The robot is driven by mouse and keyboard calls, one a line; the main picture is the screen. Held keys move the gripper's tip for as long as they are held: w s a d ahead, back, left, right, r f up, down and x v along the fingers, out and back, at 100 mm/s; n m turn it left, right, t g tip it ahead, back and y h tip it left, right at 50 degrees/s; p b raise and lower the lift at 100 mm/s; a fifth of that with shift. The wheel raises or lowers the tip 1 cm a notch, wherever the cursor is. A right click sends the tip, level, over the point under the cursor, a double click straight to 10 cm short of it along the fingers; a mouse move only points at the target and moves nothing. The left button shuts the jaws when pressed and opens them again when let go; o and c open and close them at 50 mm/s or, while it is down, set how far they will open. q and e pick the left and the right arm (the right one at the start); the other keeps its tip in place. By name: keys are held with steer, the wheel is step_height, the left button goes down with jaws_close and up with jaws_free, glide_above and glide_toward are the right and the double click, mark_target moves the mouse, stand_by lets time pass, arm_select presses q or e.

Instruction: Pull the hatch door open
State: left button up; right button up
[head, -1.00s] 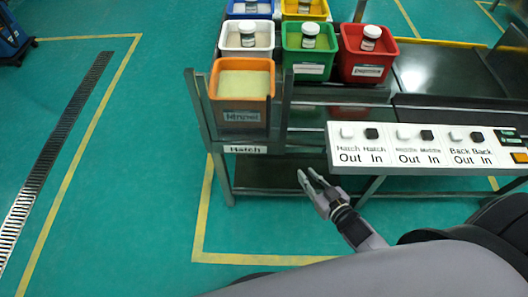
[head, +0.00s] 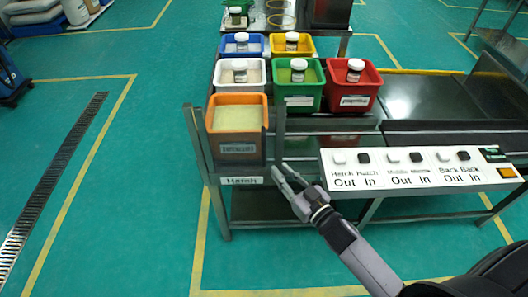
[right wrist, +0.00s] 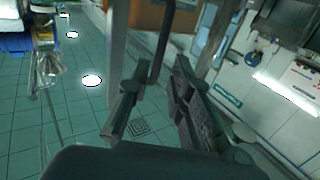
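The hatch door is a grey metal frame around the orange bin (head: 237,148), with a white "Hatch" label (head: 241,181) on its lower bar. It stands at the left end of the sieve rack. My right gripper (head: 279,173) is open, its fingertips just right of the label, by the frame's right post. In the right wrist view, my right gripper (right wrist: 153,92) has its fingers apart, and a dark bar (right wrist: 160,48) shows just beyond and between the tips. I cannot tell whether they touch it. The orange bin's underside shows at the top. My left gripper is not in view.
A white button panel (head: 420,170) with Hatch, Middle and Back buttons stands right of my right gripper. Green (head: 299,96) and red (head: 352,100) bins with jars sit behind the hatch, among others. The floor left of the rack is clear.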

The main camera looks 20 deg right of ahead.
mark_target(265, 154)
steer(key=x, duration=0.9)
steer(key=shift+w+a, duration=0.1)
steer(key=shift+w, duration=0.1)
steer(key=shift+c, duration=0.2)
jaws_close()
